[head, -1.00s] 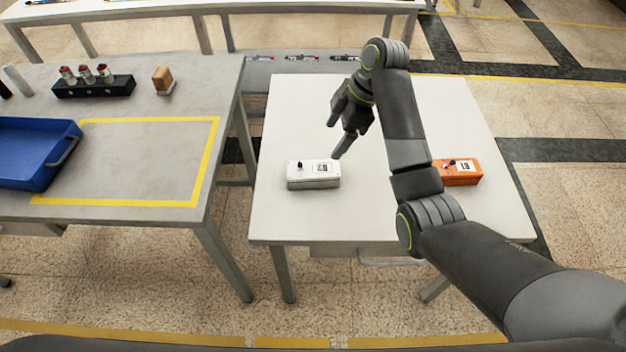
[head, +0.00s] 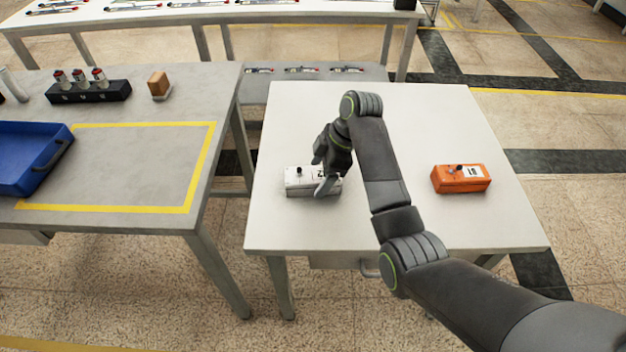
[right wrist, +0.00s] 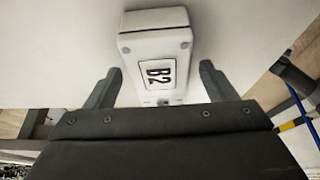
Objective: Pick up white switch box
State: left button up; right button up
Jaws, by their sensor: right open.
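The white switch box (head: 298,181) lies on the white table, left of its middle, partly hidden behind my right gripper in the head view. In the right wrist view the white box (right wrist: 154,48) shows a label reading "B2". My right gripper (head: 324,188) is at the right part of the box. In the right wrist view its two open fingers (right wrist: 158,88) stand to either side of the near end of the box, with gaps on both sides. My left gripper is not in view.
An orange switch box (head: 461,178) lies on the right of the white table (head: 410,125). A grey table (head: 140,165) to the left bears a blue tray (head: 62,148), a black holder (head: 90,92) and a brown block (head: 158,84). The white table's back is clear.

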aim_at(318, 174)
jog(key=shift+a+f, duration=0.3)
jog(key=shift+f, duration=0.25)
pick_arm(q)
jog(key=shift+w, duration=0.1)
pick_arm(e)
jog(key=c, duration=1.2)
jog(key=shift+o, duration=0.2)
jog(key=shift+r, duration=0.1)
notch_tip(318, 174, up, 9)
jog(key=shift+f+p, duration=0.1)
jog(key=shift+p, duration=0.75)
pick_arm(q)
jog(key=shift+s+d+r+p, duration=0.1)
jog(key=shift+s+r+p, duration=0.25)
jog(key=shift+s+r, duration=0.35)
pick_arm(e)
jog(key=shift+r, duration=0.55)
